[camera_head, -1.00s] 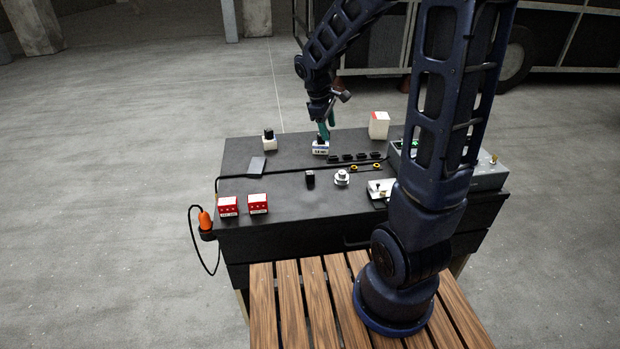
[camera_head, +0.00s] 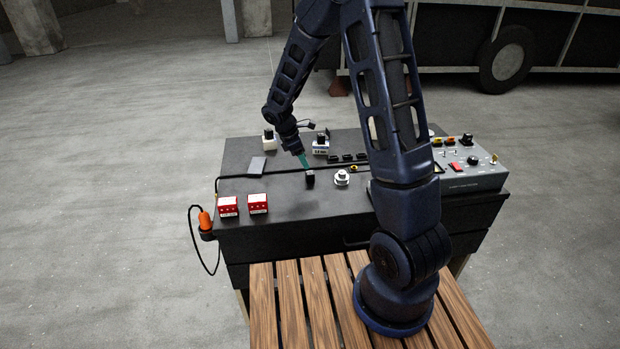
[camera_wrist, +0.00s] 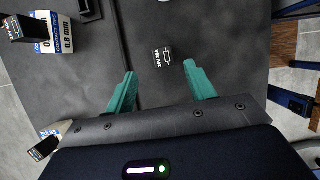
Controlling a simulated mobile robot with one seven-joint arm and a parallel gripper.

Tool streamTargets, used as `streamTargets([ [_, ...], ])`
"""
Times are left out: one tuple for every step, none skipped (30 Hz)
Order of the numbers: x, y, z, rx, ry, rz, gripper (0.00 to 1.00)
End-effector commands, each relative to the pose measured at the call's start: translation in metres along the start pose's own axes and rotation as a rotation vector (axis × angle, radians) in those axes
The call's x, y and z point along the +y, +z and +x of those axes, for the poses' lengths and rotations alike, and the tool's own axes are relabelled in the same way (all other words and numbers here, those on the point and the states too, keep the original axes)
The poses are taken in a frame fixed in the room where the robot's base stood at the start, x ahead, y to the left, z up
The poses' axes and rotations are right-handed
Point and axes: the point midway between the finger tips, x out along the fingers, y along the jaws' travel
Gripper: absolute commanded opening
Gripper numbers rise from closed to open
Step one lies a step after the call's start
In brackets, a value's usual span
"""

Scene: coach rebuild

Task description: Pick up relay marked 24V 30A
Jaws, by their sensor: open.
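A small black relay block (camera_head: 309,180) stands on the dark bench top, near its middle. In the wrist view the same block (camera_wrist: 162,57) shows a printed label with a symbol, turned and too small to read surely. My gripper (camera_head: 302,160) is open, its teal fingers pointing down just above and behind the block. In the wrist view the fingers (camera_wrist: 160,75) stand apart, with the block beyond the tips and between their lines. Another black labelled block (camera_wrist: 14,28) sits on a white and blue 0.8 mm box (camera_wrist: 60,32); a third (camera_wrist: 45,148) is at lower left.
A silver round part (camera_head: 342,178) stands close right of the block. A black cable crosses behind. A grey control box (camera_head: 460,172) fills the right end.

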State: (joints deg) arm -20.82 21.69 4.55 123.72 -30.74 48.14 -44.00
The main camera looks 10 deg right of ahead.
Motion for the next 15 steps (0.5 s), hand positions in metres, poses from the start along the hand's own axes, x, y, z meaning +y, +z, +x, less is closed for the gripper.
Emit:
streamTargets([
  [0.000, 0.000, 0.008, -0.001, -0.003, 0.000, 0.55],
  [0.000, 0.000, 0.012, -0.001, -0.003, 0.001, 0.55],
  [0.000, 0.000, 0.016, 0.000, -0.001, 0.001, 0.55],
  [0.000, 0.000, 0.019, 0.000, -0.001, 0.002, 0.55],
  [0.000, 0.000, 0.022, 0.000, -0.001, 0.002, 0.55],
  [0.000, 0.000, 0.024, -0.001, -0.001, 0.002, 0.55],
  [0.000, 0.000, 0.026, 0.000, -0.001, 0.002, 0.55],
  [0.000, 0.000, 0.027, 0.000, 0.000, 0.002, 0.55],
  [0.000, 0.000, 0.028, 0.000, 0.000, 0.002, 0.55],
  [-0.001, -0.001, 0.030, 0.000, 0.000, 0.001, 0.55],
  [-0.001, -0.001, 0.032, 0.000, 0.000, 0.001, 0.55],
  [-0.002, -0.001, 0.036, 0.000, -0.001, 0.001, 0.55],
  [-0.002, -0.002, 0.040, -0.001, -0.002, 0.001, 0.55],
  [-0.003, -0.002, 0.044, -0.001, -0.003, 0.001, 0.55],
  [-0.004, -0.003, 0.051, -0.001, -0.003, 0.001, 0.55],
])
